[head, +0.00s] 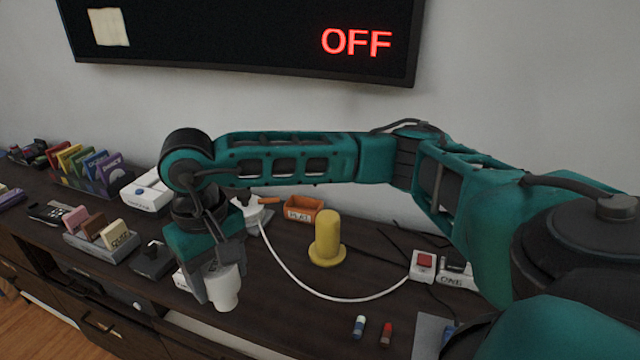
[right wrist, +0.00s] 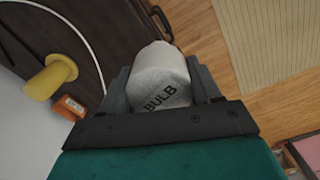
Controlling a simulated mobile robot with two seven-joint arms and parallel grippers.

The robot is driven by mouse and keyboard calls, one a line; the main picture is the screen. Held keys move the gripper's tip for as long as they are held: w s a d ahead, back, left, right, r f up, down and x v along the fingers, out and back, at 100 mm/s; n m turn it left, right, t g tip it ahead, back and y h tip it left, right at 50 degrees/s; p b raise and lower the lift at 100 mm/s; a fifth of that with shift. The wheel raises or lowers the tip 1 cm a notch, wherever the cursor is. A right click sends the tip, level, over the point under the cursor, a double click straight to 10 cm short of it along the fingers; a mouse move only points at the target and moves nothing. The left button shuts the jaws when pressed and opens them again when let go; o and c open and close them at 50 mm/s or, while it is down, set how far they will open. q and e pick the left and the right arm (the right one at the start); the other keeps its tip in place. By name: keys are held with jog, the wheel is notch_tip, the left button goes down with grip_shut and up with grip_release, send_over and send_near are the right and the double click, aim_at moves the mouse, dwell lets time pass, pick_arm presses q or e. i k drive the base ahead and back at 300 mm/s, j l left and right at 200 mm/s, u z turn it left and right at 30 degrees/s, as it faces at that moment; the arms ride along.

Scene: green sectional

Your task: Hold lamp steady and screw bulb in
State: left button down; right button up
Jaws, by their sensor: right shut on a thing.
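My right gripper (head: 216,278) is shut on a white cylinder, the bulb (head: 224,291), near the front edge of the cabinet top. In the right wrist view the bulb (right wrist: 160,75) reads "BULB" and sits between the two fingers. A white object (head: 250,211) with a white cord stands behind my gripper, partly hidden by it. It may be the lamp, but I cannot tell for sure. The cord runs right to a white box with a red button (head: 424,262). My left gripper is not in view.
A yellow flanged post (head: 327,239) stands mid-cabinet, with an orange bin (head: 303,209) behind it. Game cases (head: 92,168), cartridges (head: 100,232) and a white console (head: 147,191) fill the left. Small blue and red items lie at front right. A wall screen (head: 250,35) reads "OFF".

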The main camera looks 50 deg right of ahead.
aim_at(327, 251)
jog(key=i+j, duration=0.25)
jog(key=j, duration=0.3)
jog(key=i+j, duration=0.15)
jog(key=j+z, duration=0.1)
jog(key=z, duration=1.4)
